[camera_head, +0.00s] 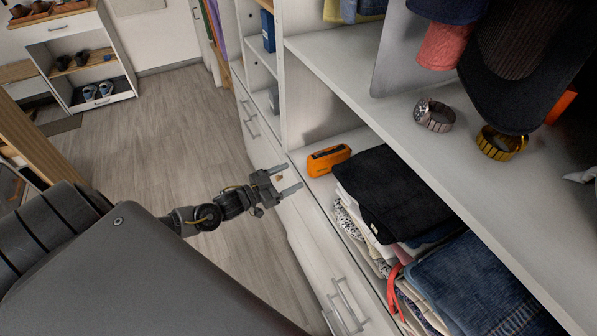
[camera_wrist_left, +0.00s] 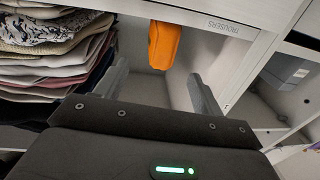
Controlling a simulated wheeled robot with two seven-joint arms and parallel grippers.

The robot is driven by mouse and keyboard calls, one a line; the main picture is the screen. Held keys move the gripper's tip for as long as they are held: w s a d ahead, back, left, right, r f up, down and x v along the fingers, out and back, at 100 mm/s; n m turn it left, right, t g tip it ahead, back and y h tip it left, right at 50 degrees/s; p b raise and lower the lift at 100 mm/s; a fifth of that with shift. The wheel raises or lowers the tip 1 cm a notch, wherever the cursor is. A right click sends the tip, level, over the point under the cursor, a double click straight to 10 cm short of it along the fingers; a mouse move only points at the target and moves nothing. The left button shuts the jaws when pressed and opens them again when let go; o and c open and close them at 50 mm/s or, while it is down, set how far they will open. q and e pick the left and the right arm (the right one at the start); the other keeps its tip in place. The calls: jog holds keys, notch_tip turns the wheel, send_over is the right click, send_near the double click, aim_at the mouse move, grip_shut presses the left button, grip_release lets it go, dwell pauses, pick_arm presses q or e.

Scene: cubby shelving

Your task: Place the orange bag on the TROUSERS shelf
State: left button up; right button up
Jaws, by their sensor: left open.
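The orange bag (camera_head: 328,160) rests on the lower shelf (camera_head: 318,185), near its front left corner, beside a stack of folded clothes. In the left wrist view the orange bag (camera_wrist_left: 165,45) shows beyond the gap between my fingers, apart from them. That view also shows the shelf edge with an upside-down TROUSERS label (camera_wrist_left: 222,27). My left gripper (camera_head: 291,178) is open and empty at the shelf's front edge, a little left of the bag. The left wrist view shows its two fingers (camera_wrist_left: 160,88) spread apart. My right gripper is not in view.
Folded dark trousers (camera_head: 390,195) and jeans (camera_head: 480,285) fill the shelf to the right. Drawers with handles (camera_head: 345,305) lie below. A shoe rack (camera_head: 85,70) stands far left; the floor between is clear.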

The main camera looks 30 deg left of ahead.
pick_arm(q)
jog(key=shift+s+a, duration=0.1)
jog(key=shift+s, duration=0.15)
jog(key=s+a+f+n+g+y, duration=0.25)
jog(key=s+f+y, duration=0.2)
jog(key=f, duration=0.85)
jog(key=s+a+f+n+g+y, duration=0.1)
jog(key=s+a+f+g+y, duration=0.15)
jog(key=s+f, duration=0.75)
jog(key=s+d+f+g, duration=0.3)
jog(key=s+f, duration=0.4)
jog(key=s, duration=0.3)
jog(key=s+d+f+g, duration=0.4)
jog(key=s+f, duration=0.3)
jog(key=s, duration=0.3)
jog(key=s+d+f+g, duration=0.3)
jog(key=s+d+f, duration=0.2)
jog(key=s+f, duration=0.3)
jog(key=shift+s+d+y, duration=0.3)
jog(key=shift+s+d, duration=0.05)
jog(key=shift+s, duration=0.6)
